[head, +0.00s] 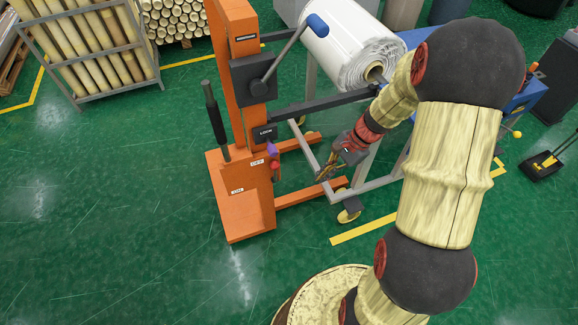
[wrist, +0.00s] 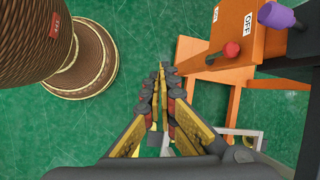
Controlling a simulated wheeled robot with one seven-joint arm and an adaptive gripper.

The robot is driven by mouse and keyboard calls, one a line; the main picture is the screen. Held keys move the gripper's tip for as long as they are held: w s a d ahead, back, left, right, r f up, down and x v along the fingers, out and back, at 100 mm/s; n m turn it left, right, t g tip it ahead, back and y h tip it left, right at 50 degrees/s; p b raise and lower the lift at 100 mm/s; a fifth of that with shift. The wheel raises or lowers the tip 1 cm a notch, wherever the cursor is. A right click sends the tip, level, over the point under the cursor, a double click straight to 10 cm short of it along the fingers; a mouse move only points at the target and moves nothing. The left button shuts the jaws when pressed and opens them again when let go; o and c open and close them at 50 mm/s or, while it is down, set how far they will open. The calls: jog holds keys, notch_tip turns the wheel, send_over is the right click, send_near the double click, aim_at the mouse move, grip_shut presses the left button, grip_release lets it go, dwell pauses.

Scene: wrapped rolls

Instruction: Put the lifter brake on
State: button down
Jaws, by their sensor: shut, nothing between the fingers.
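The orange lifter (head: 240,205) stands upright left of centre in the head view. A red knob on a short lever (head: 274,164) sticks out of the right side of its lower housing, beside the OFF label (head: 257,162). The ON label (head: 237,190) is further along the housing. A purple knob (head: 271,148) sits just above the red one. In the wrist view the red knob (wrist: 231,48) and purple knob (wrist: 277,16) are at upper right. My gripper (head: 326,172) is shut and empty, to the right of the knobs and apart from them; its fingertips (wrist: 163,72) show in the wrist view.
A white wrapped roll (head: 345,42) lies behind the lifter, over a grey frame (head: 310,150). A blue-handled crank (head: 317,25) and black handle (head: 213,120) stick out from the lifter. A rack of poles (head: 90,50) stands upper left. Green floor in front is clear.

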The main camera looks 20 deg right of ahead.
aim_at(274, 169)
jog(key=w+d+f+m+t, duration=0.2)
jog(key=w+m+t, duration=0.1)
jog(key=w+m, duration=0.6)
jog(key=w+a+f+n+b, duration=0.1)
jog(key=w+a+f+b, duration=0.3)
jog(key=a+f, duration=0.4)
jog(key=shift+w+a+f+y+b, duration=0.2)
jog(key=shift+w+y+b, duration=0.2)
jog(key=shift+w, duration=0.3)
jog(key=shift+h, duration=0.8)
jog(key=a, duration=0.2)
jog(key=a+p, duration=0.1)
jog(key=a, duration=0.1)
jog(key=a+p, duration=0.1)
jog(key=a, duration=0.1)
jog(key=shift+r, duration=0.4)
jog(key=shift+d, duration=0.1)
